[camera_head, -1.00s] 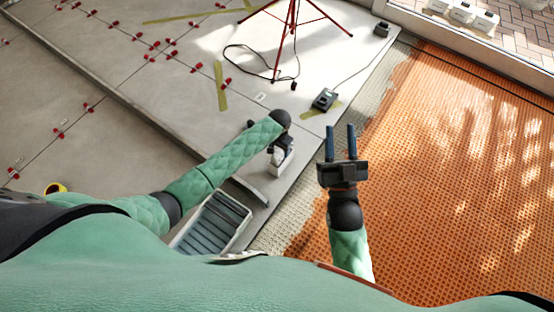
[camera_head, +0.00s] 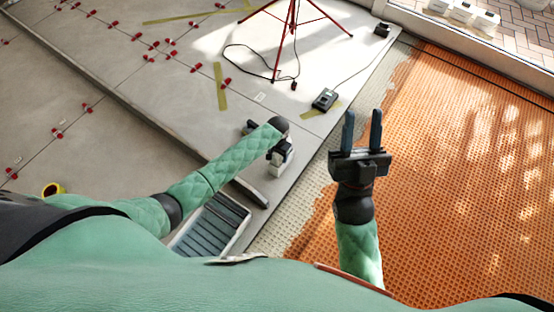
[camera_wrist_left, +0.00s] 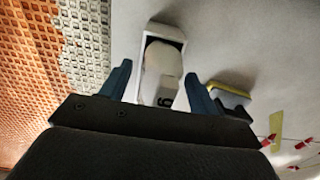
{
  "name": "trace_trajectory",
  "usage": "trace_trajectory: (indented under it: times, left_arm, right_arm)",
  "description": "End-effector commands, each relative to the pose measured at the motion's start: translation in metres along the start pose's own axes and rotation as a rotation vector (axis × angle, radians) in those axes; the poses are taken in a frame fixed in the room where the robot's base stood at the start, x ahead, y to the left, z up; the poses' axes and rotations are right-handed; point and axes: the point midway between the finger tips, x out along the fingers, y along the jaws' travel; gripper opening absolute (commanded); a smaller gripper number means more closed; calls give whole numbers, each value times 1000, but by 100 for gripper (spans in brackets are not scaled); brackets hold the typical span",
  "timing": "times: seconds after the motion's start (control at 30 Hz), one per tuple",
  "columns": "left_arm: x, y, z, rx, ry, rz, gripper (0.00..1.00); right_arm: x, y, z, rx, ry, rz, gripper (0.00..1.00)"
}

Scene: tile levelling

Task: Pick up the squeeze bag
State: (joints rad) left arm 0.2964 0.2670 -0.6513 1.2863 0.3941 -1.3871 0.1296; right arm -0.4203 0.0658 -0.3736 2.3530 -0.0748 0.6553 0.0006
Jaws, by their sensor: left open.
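A white, pouch-like item that looks like the squeeze bag (camera_wrist_left: 163,65) lies in a small white open box (camera_wrist_left: 142,42) in the left wrist view, with a dark mark on its near end. My left gripper (camera_wrist_left: 157,87) is open, its two blue fingers on either side of the item's near part. I cannot tell whether they touch it. In the head view the box (camera_head: 286,158) shows beside my left wrist, which hides most of that gripper and the bag. My right gripper (camera_head: 362,130) is open and empty above the edge of the orange mat.
A yellow-and-grey block (camera_wrist_left: 230,93) lies beside the box. A crate with grey slats (camera_head: 212,224) stands nearer to me. A red tripod (camera_head: 291,30) and a dark device with a cable (camera_head: 325,99) stand farther off. The orange mat (camera_head: 460,170) is clear.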

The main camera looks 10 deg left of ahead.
Motion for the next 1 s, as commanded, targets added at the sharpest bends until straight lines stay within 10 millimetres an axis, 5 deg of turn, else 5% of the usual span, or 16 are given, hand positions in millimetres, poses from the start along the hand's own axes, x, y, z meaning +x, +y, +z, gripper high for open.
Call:
trace_trajectory:
  times: [0.1,0.33,0.8,1.0]
  left_arm:
    - [0,0,0,0,0,0,61]
    - [0,0,0,0,0,0,19]
    - [-7,0,-1,0,2,0,20]
    - [-24,0,-1,0,1,0,20]
  right_arm:
    - [0,0,0,0,-1,0,36]
    - [0,0,0,0,-3,0,36]
    - [-1,0,5,3,-25,2,36]
    - [-24,1,50,11,-189,13,36]
